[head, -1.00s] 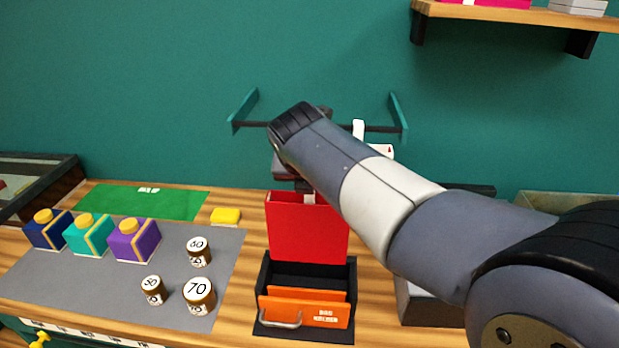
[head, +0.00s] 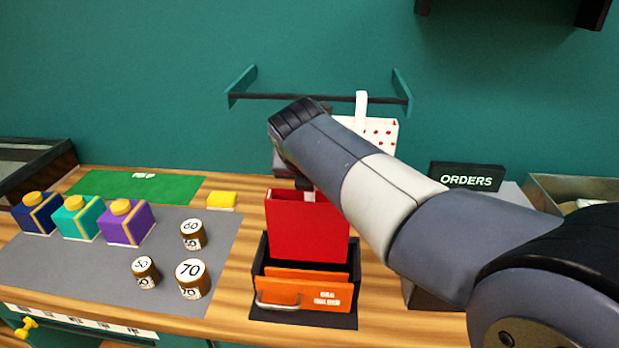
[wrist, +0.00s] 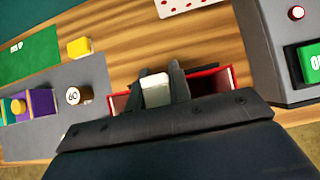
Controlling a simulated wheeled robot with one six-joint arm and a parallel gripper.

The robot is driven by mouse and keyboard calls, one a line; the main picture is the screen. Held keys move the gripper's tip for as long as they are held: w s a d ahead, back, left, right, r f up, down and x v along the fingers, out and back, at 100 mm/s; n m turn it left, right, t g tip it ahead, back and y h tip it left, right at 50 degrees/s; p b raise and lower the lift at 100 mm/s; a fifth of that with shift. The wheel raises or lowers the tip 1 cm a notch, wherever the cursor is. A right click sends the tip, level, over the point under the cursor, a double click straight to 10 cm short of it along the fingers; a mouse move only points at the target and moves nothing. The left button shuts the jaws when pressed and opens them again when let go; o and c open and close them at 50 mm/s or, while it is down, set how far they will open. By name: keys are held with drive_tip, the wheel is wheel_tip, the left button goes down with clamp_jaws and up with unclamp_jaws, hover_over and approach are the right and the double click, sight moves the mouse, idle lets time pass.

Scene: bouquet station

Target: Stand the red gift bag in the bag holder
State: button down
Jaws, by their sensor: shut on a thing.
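My gripper (wrist: 158,88) is shut on the bag's pale handle in the wrist view, with the bag's red rim (wrist: 205,76) showing on both sides. In the head view my arm covers most of the gripper.
Left of the holder, a grey mat (head: 70,259) bears several coloured boxes and numbered jars (head: 193,279). A yellow block (head: 222,200) lies behind. A dotted white bag (head: 380,133) hangs from a rail (head: 240,97). An ORDERS sign (head: 466,177) stands right.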

sight(309, 197)
wheel_tip(309, 197, down, 2)
drive_tip(key=shift+f+b, duration=0.1)
drive_tip(key=shift+b, duration=0.8)
drive_tip(key=shift+f+b, duration=0.45)
drive_tip(key=shift+f, duration=1)
drive_tip(key=c, duration=1.2)
unclamp_jaws()
drive_tip(key=v, duration=1.1)
drive_tip(key=shift+w+f, duration=0.1)
